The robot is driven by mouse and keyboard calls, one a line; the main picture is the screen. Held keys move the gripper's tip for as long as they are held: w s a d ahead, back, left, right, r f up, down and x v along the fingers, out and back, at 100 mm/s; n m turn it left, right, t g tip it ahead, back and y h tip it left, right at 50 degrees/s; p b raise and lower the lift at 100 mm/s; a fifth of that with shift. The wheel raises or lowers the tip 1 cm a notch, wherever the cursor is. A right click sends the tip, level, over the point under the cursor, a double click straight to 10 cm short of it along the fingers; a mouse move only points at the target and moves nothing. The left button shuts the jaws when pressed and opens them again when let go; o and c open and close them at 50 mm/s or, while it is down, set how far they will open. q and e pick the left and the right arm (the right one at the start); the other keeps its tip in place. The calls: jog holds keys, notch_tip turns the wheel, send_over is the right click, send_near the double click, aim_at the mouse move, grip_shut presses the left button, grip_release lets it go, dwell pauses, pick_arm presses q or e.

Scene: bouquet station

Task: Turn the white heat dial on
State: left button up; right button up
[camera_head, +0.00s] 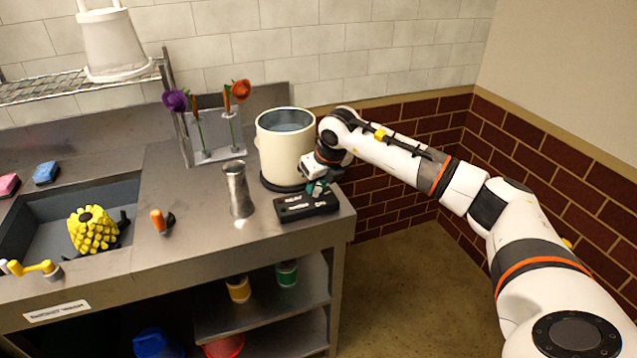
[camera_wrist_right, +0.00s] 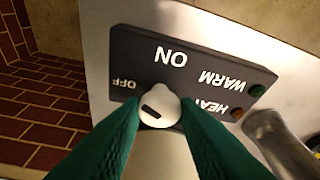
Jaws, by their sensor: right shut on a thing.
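The white heat dial (camera_wrist_right: 160,107) is a small round knob with a short dark slot on a black control box (camera_wrist_right: 135,50), which also shows in the head view (camera_head: 306,208). The box reads ON, OFF, WARM and HEAT, upside down in the right wrist view. My right gripper (camera_head: 318,187) reaches down over the box, and its green fingers (camera_wrist_right: 160,118) are shut on the dial from both sides. The slot lies slightly slanted; I cannot tell which label it marks. In the head view the gripper hides the dial. My left gripper is not in view.
A cream pot (camera_head: 284,150) stands just behind the box on a dark base. A metal vase (camera_head: 238,190) stands to its left, with flowers in a rack (camera_head: 218,155) behind. A sink (camera_head: 50,240) is at the left. The box sits near the counter's right edge.

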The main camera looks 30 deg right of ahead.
jog(key=m, duration=0.2)
jog(key=m+h+b, duration=0.1)
jog(key=m, duration=0.1)
jog(key=m+h, duration=0.1)
jog(key=m, duration=0.1)
jog(key=shift+w+a+b, duration=0.15)
jog(key=shift+a+b, duration=0.15)
jog(key=shift+b, duration=0.05)
jog(key=m+g+h, duration=0.1)
jog(key=m, duration=0.2)
jog(key=m+g+h+b, duration=0.1)
jog(key=m, duration=0.1)
jog(key=shift+w+m, duration=0.1)
jog(key=shift+m, duration=0.3)
jog(key=shift+a, duration=0.1)
jog(key=o, duration=1)
jog(key=shift+r, duration=0.1)
jog(key=v, duration=1.2)
